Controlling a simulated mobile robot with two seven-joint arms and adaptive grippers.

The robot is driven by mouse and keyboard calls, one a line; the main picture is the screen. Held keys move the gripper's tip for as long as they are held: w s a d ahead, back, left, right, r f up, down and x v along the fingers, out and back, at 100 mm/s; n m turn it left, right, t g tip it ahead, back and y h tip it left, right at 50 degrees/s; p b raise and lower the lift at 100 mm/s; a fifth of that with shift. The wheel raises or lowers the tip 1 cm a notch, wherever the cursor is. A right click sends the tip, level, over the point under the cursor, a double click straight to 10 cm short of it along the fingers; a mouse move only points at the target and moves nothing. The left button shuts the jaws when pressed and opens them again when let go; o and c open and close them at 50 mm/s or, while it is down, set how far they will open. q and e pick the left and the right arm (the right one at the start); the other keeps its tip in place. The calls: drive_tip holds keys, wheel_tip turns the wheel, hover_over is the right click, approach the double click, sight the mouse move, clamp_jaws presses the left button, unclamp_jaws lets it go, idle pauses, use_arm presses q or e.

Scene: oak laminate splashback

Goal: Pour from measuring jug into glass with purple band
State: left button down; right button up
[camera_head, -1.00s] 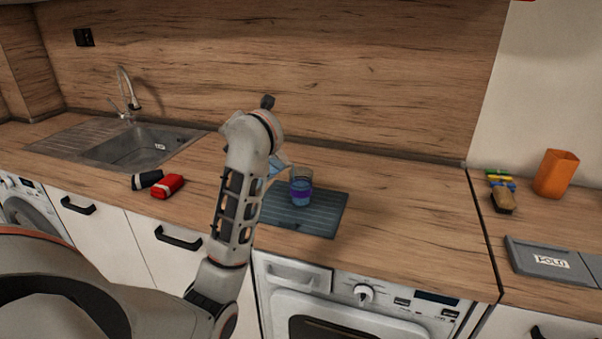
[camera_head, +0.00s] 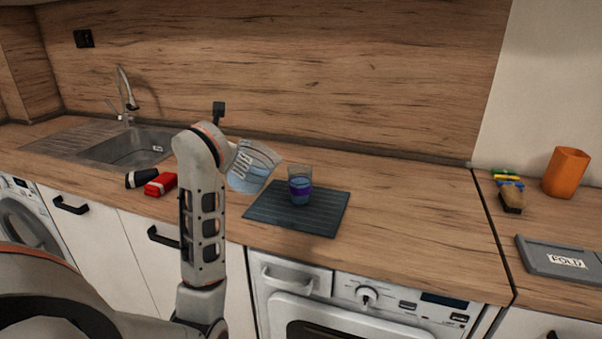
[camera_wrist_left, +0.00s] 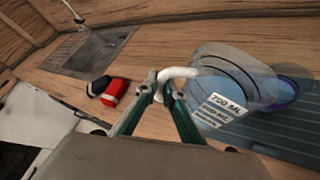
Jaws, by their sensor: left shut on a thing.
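The clear measuring jug (camera_head: 252,168) holds pale blue liquid and is off the counter, tilted, left of the glass. In the left wrist view the jug (camera_wrist_left: 235,75) shows a "700 ML" label. My left gripper (camera_wrist_left: 160,97) is shut on its white handle; in the head view my arm hides the fingers. The glass with purple band (camera_head: 300,188) stands upright on a dark mat, with blue liquid in it. The jug is apart from the glass in the head view. In the wrist view the jug partly covers the glass (camera_wrist_left: 290,88). My right gripper is not in view.
The dark ribbed mat (camera_head: 325,212) lies near the counter's front edge. A red item (camera_head: 161,184) and a dark item (camera_head: 139,179) lie by the sink (camera_head: 125,148). An orange cup (camera_head: 566,172), a brush (camera_head: 512,198) and a grey sign (camera_head: 560,260) are at right.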

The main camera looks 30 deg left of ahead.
use_arm(q)
drive_tip(key=s+a+f+n+t+h+b, duration=0.2)
drive_tip(key=s+a+f+n+b, duration=0.1)
drive_tip(key=f+b, duration=0.4)
drive_tip(key=shift+a+f+n, duration=0.35)
drive_tip(key=shift+f+n, duration=0.05)
drive_tip(key=shift+f, duration=0.35)
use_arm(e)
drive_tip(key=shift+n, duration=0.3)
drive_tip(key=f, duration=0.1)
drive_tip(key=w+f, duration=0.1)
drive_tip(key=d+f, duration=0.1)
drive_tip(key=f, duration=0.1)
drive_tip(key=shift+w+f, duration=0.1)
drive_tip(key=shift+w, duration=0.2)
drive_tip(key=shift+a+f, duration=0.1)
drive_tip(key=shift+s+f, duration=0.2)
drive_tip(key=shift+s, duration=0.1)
use_arm(q)
drive_tip(key=shift+d, duration=0.15)
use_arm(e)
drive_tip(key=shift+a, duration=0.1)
